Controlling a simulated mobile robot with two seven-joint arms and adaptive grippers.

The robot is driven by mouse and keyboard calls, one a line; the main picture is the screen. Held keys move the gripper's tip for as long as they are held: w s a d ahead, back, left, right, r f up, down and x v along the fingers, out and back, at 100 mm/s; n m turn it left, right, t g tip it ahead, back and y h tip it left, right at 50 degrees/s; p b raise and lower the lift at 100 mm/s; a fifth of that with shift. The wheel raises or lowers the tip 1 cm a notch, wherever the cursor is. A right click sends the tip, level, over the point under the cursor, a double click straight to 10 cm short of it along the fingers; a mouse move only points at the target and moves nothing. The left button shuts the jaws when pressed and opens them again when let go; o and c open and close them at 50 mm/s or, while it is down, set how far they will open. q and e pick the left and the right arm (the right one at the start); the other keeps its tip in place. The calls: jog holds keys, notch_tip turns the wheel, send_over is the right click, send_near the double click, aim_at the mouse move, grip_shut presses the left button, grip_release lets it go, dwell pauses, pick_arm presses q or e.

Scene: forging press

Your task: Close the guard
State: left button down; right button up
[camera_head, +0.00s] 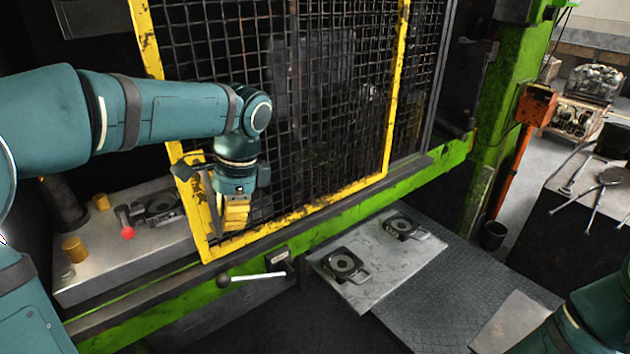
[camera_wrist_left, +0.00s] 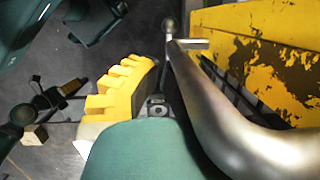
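The guard is a black wire mesh panel in a worn yellow frame (camera_head: 397,85), standing across the front of the green press. Its lower left post (camera_head: 193,215) is near my left gripper. In the left wrist view a bent silver tube handle (camera_wrist_left: 225,110) stands off the yellow guard frame (camera_wrist_left: 270,50). My left gripper (camera_head: 235,212) is at the guard's lower left corner, close beside the handle. One ribbed yellow finger (camera_wrist_left: 122,85) shows to the left of the tube; the other cannot be made out. My right forearm enters at the lower right, its gripper out of view.
A grey bed plate (camera_head: 120,255) with a red-knobbed lever (camera_head: 127,232) lies left of the guard. A plate with two round dies (camera_head: 375,285) lies in front. A green column (camera_head: 510,110) stands right.

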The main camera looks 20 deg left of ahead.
pick_arm(q)
jog(key=s+a, duration=0.8)
jog(key=s, duration=0.4)
jog(key=s+a, duration=0.9)
jog(key=s, duration=0.2)
jog(key=shift+s+a+p, duration=0.15)
jog(key=shift+s+p, duration=0.2)
jog(key=shift+p, duration=0.1)
pick_arm(e)
jog(key=shift+r, duration=0.45)
pick_arm(q)
jog(key=shift+w, duration=0.1)
jog(key=w+d+r+p, duration=0.1)
jog(key=w+d+r, duration=0.3)
jog(key=r, duration=0.5)
jog(key=shift+d+r+p, duration=0.3)
jog(key=shift+r, duration=0.05)
pick_arm(e)
jog(key=shift+s+d+r, duration=0.5)
jog(key=shift+d+r, duration=0.2)
jog(key=shift+r, duration=0.1)
pick_arm(q)
jog(key=shift+w, duration=0.1)
